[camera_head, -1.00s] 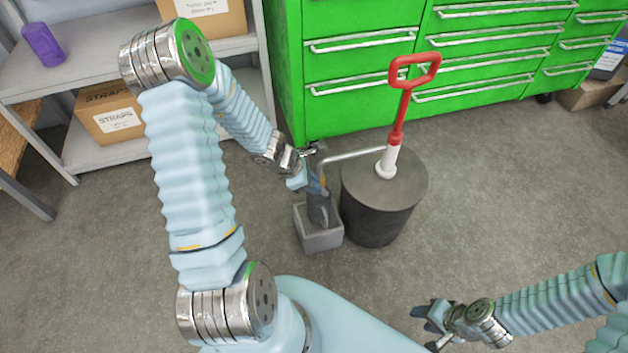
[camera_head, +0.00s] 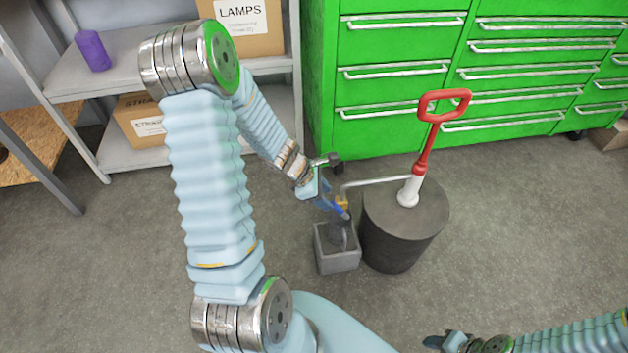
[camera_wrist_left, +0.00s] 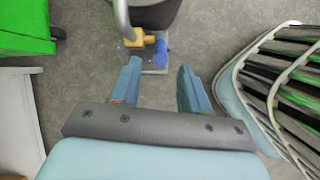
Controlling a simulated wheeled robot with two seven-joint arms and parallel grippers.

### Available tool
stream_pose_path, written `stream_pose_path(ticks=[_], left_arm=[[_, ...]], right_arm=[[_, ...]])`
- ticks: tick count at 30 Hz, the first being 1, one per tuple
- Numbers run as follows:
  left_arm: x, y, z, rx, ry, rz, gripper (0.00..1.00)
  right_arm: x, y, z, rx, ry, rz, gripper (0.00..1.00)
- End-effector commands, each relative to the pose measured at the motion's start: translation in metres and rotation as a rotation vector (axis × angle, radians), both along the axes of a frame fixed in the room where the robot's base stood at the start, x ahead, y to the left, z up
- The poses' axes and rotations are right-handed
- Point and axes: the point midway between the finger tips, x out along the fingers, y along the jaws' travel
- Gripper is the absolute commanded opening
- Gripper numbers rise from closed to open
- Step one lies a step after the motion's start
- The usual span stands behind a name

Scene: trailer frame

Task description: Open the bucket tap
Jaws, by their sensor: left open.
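The tap has a yellow body (camera_wrist_left: 135,38) and a blue handle (camera_wrist_left: 160,52), seen in the left wrist view. In the head view its yellow body (camera_head: 341,203) shows at the end of the metal spout, above the small grey box. The dark drum (camera_head: 400,235) stands right of it and carries the spout (camera_head: 375,183) and a red pump handle (camera_head: 445,105). My left gripper (camera_wrist_left: 160,80) is open and empty, its two blue fingers short of the tap, which shows past the left fingertip. My right gripper (camera_head: 447,342) is at the bottom edge, partly cut off.
The small grey box (camera_head: 337,262) stands on the floor under the spout. Green drawer cabinets (camera_head: 390,130) stand behind the drum. A grey shelf (camera_head: 130,75) with boxes is at the left. Bare floor (camera_head: 540,220) lies to the right.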

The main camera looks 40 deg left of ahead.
Motion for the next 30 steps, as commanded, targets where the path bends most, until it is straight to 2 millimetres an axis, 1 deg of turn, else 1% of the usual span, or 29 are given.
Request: stream_pose_path(ticks=[1,3,6,10,15,30], left_arm=[[-0.004,0.004,0.011,0.004,-0.006,-0.003,0.46],[-0.010,0.009,0.025,0.004,-0.006,-0.002,0.46],[-0.017,0.015,0.040,0.002,-0.004,-0.001,0.46],[-0.024,0.021,0.054,0.002,-0.002,-0.001,0.46],[-0.027,0.023,0.059,0.000,0.001,0.001,0.46],[-0.027,0.021,0.056,0.005,0.004,-0.011,0.46]], right_arm=[[0.000,0.000,-0.003,0.000,0.001,-0.001,0.43],[-0.001,0.000,-0.003,0.000,0.001,-0.001,0.43],[-0.001,0.000,-0.003,0.000,0.001,-0.001,0.43],[-0.001,0.000,-0.003,0.000,0.001,-0.001,0.43],[-0.001,0.000,-0.003,0.000,0.001,-0.001,0.43],[-0.001,0.000,-0.003,0.000,0.001,-0.001,0.43]])
